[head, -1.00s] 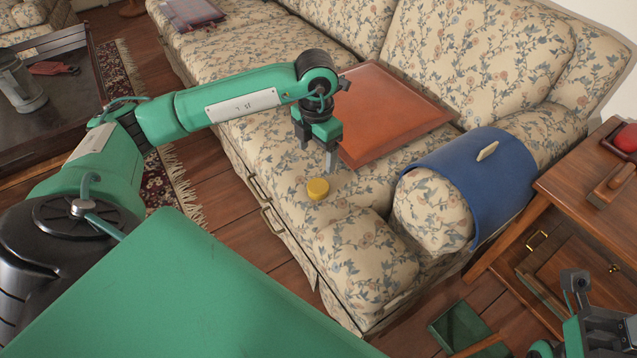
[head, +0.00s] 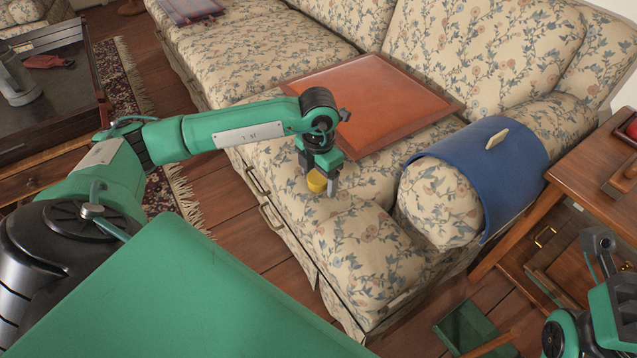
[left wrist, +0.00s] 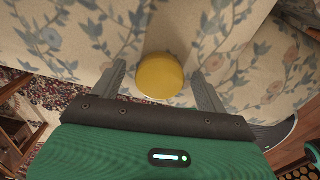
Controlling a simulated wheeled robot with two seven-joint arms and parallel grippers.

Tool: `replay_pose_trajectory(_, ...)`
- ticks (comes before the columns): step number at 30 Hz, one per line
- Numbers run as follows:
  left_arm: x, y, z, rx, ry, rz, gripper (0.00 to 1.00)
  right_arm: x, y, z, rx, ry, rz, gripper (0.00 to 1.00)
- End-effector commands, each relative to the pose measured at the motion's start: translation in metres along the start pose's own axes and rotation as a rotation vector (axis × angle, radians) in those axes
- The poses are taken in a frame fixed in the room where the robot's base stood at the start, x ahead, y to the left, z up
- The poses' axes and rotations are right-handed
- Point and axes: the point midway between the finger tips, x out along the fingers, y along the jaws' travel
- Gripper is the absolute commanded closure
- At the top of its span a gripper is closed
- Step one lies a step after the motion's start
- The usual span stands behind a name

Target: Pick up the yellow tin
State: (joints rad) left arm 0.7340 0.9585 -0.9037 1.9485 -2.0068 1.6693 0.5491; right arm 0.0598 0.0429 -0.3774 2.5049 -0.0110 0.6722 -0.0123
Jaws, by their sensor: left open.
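The yellow tin (head: 317,181) is a small round tin on the floral sofa seat (head: 360,235), near its front edge. My left gripper (head: 318,176) is open and low over the seat, with its fingers on either side of the tin. In the left wrist view the tin (left wrist: 160,76) lies between the two spread fingers (left wrist: 158,69), with a visible gap on each side. The near finger partly covers the tin's edge in the head view.
An orange-brown flat board (head: 375,105) lies on the seat just behind the gripper. A blue cover (head: 505,175) drapes the sofa arm to the right. A wooden side table (head: 590,175) stands beyond it. A dark table (head: 50,105) is at the left.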

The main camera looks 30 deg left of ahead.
Motion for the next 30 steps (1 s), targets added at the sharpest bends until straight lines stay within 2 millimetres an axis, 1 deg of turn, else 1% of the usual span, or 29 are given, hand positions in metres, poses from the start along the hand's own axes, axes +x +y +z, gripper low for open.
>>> replay_pose_trajectory(5,0.0,0.0,0.0,0.0,0.0,0.0,0.25,0.001,0.0,0.0,0.0,0.0,0.0,0.64)
replay_pose_trajectory(6,0.0,0.0,0.0,0.0,0.0,0.0,0.29,0.001,0.0,0.0,0.0,0.0,0.0,0.64)
replay_pose_trajectory(8,0.0,0.0,0.0,0.0,0.0,0.0,0.41,0.001,0.0,0.0,0.0,0.0,0.0,0.64)
replay_pose_trajectory(12,0.0,0.0,0.0,0.0,0.001,0.0,0.68,0.001,0.0,0.0,0.0,0.0,0.001,0.64)
replay_pose_trajectory(13,0.0,0.0,0.0,0.0,0.001,0.0,0.73,0.001,0.0,0.0,0.0,0.001,0.001,0.64)
replay_pose_trajectory(23,-0.004,0.0,0.0,0.0,0.0,0.0,0.73,0.002,0.0,0.0,-0.001,0.002,0.001,0.64)
replay_pose_trajectory(26,-0.011,0.0,0.0,0.0,0.0,0.0,0.73,0.005,0.001,-0.001,-0.003,0.003,0.001,0.64)
replay_pose_trajectory(28,-0.019,0.0,0.0,0.0,0.0,0.0,0.73,0.006,0.002,-0.001,-0.006,0.0,0.004,0.64)
replay_pose_trajectory(30,-0.032,0.0,0.001,0.0,-0.002,0.0,0.73,0.005,0.004,-0.002,-0.013,-0.011,0.008,0.64)
